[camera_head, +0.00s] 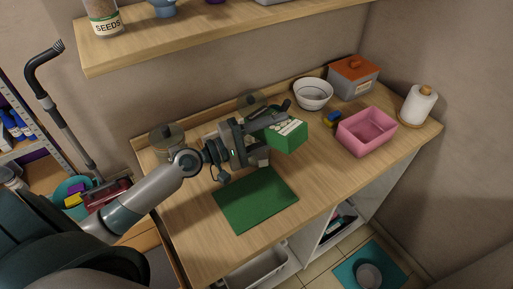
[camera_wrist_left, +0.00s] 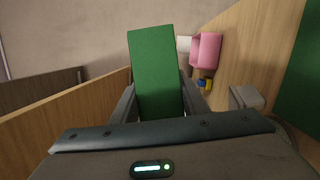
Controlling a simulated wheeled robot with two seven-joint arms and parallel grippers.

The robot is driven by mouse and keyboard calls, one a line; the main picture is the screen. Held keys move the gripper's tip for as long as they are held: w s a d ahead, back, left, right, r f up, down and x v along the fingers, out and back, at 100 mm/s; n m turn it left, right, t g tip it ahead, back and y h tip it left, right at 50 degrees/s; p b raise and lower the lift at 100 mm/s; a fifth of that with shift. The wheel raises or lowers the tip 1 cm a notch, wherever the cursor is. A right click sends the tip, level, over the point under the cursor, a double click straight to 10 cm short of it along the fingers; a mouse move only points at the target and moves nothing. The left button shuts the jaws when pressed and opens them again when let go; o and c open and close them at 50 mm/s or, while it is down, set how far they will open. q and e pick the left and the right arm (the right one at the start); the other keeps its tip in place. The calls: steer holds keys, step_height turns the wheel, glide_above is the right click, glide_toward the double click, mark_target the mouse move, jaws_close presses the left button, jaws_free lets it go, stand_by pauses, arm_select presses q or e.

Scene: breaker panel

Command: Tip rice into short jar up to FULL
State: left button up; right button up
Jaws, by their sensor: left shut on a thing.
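My left gripper (camera_head: 268,127) is shut on a green box (camera_head: 287,138) with a white patterned patch, held above the counter. In the left wrist view the plain green side of the box (camera_wrist_left: 156,70) sits between the two fingers. A lidded glass jar (camera_head: 167,143) stands at the left of the counter. A second lidded jar (camera_head: 251,103) is behind my left gripper and partly hidden; I cannot tell which jar is the short one. No FULL mark is readable. No rice is visible. My right gripper is not in view.
A green mat (camera_head: 254,200) lies at the front. A pale grey object (camera_wrist_left: 245,98) is beside it, mostly hidden in the head view. A pink bin (camera_head: 367,133), white bowl (camera_head: 313,94), grey box with orange lid (camera_head: 353,78) and paper roll (camera_head: 419,104) stand right. A shelf (camera_head: 215,38) hangs above.

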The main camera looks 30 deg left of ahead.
arm_select(q)
steer(key=shift+a+r, duration=0.1)
steer(key=shift+r, duration=0.05)
stand_by(0.7)
steer(key=shift+s+d+f+m+g+p, duration=0.1)
steer(key=shift+d+f+m+g+p, duration=0.15)
steer(key=shift+f+m+p, duration=0.25)
steer(key=shift+d+f+m+g+p, duration=0.15)
steer(key=shift+m+g+p, duration=0.15)
steer(key=shift+m, duration=0.3)
steer(key=shift+f+m+y, duration=0.3)
steer(key=shift+d+f, duration=0.1)
steer(key=shift+f, duration=0.05)
